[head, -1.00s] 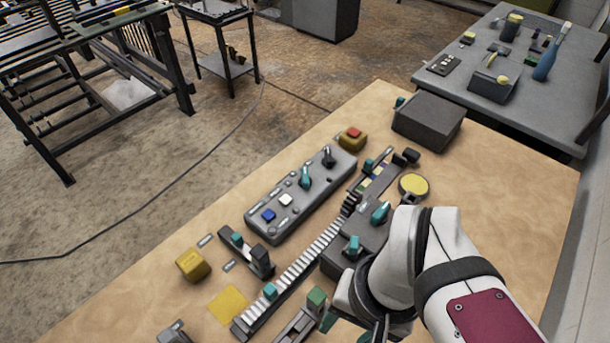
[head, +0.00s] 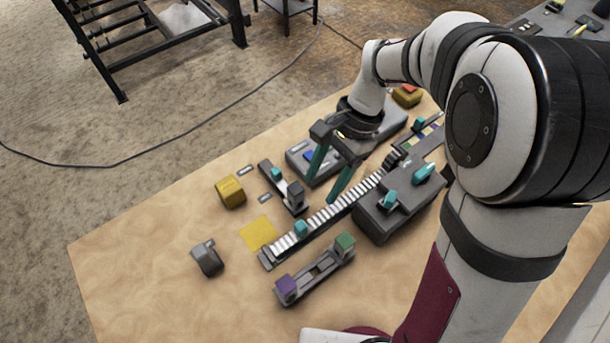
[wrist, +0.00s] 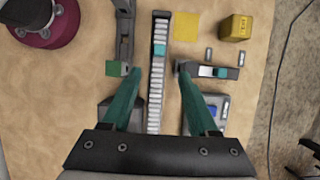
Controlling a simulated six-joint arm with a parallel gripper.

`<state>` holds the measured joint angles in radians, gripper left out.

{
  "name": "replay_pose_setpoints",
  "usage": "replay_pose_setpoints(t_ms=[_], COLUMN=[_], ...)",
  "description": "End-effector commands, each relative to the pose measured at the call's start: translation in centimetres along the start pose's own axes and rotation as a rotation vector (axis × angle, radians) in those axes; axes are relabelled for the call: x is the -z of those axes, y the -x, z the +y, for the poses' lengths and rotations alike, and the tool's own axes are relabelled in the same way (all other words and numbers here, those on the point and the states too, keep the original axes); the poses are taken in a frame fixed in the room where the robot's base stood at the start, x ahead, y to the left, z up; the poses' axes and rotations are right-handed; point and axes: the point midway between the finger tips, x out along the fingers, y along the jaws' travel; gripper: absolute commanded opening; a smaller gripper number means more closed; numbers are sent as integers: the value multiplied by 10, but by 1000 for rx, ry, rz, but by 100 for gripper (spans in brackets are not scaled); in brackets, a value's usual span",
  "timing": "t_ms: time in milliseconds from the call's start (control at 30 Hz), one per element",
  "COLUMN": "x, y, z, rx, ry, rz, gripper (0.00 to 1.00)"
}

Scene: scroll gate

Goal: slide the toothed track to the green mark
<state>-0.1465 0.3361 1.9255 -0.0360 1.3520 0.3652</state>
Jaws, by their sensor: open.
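The toothed track (head: 328,213) is a long dark bar with white teeth, lying diagonally on the table and running beside a grey housing (head: 385,217). A teal knob (head: 301,229) stands near its front end; the knob also shows in the wrist view (wrist: 159,49). A strip with coloured bands (head: 420,141) lies at the track's far end, partly hidden by my arm; I cannot clearly pick out its green mark. My gripper (head: 323,187) is open, above the middle of the track. In the wrist view its teal fingers (wrist: 159,69) appear on either side of the track, with nothing between them gripped.
A slider with green and purple end blocks (head: 317,272) lies in front of the track. A yellow square (head: 257,233), a yellow block (head: 230,191) and a small lever unit (head: 282,187) are to the left. A button panel (head: 300,161) sits behind my fingers.

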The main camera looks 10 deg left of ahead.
Motion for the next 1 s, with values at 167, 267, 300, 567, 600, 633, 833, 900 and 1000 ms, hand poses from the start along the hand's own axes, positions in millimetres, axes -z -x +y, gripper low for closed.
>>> replay_pose_setpoints(t_ms=[167,267,300,567,600,633,833,900,1000], x=[-1,-1,-1,0,0,0,0,0,0], y=[-51,-80,-90,-135,-138,-140,-143,-143,-143], z=[2,2,2,2,1,1,1,1,1], rx=[-7,-7,-6,-4,-2,-2,-1,-1,-1], ry=[0,-1,-1,0,0,0,0,0,0], rz=[-4,-4,-3,-1,0,0,1,1,1], gripper=[60,60,60,60,60,60,60,60,47])
